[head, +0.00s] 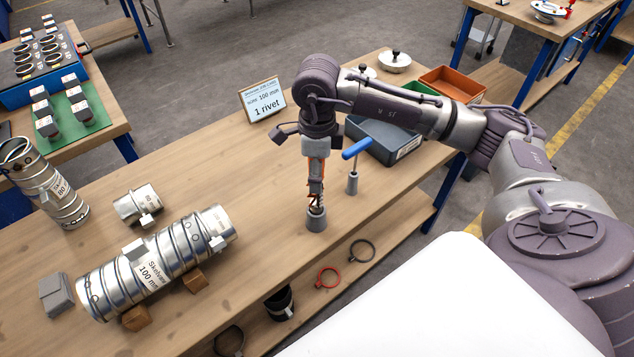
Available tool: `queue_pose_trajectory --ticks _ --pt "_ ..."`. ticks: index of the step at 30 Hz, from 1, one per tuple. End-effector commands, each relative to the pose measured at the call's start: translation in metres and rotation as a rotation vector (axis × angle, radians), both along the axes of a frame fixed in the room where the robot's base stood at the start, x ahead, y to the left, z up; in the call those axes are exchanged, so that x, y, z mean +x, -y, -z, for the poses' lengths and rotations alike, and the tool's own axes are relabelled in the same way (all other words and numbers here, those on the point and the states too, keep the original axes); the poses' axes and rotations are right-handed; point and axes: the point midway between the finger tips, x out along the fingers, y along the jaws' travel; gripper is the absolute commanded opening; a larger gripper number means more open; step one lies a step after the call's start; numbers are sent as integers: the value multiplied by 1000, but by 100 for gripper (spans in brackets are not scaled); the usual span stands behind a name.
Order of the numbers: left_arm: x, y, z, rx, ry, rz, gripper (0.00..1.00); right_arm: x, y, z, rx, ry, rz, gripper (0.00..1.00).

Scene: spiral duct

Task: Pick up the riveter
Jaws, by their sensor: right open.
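The riveter (316,168) appears to be the slim upright tool with orange parts, standing over a small grey holder (316,219) on the wooden workbench. My right gripper (315,157) points straight down from above at the tool's upper end. It is open, and its fingers overlap the orange part in the picture. I cannot tell whether they touch it. The gripper hides the tool's top. My left gripper is not in view.
A blue-handled tool (356,149) stands close right, before a grey-blue bin (384,140). A sign (263,100) reading "1 rivet" stands behind left. A silver spiral duct (155,263) lies on wooden blocks at front left. The bench between duct and holder is clear.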

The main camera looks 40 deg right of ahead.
Motion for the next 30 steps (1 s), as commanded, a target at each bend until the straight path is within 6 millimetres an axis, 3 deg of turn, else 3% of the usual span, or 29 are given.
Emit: queue_pose_trajectory --ticks 6,15,18,26,30 --pt "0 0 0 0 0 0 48 0 0 1 0 1 0 62" --pt "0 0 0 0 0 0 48 0 0 1 0 1 0 12" --pt "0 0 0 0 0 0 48 0 0 1 0 1 0 0" --pt "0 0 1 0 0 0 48 1 0 -1 2 4 0 0" --pt "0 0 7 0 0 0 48 2 0 -13 1 9 0 0"
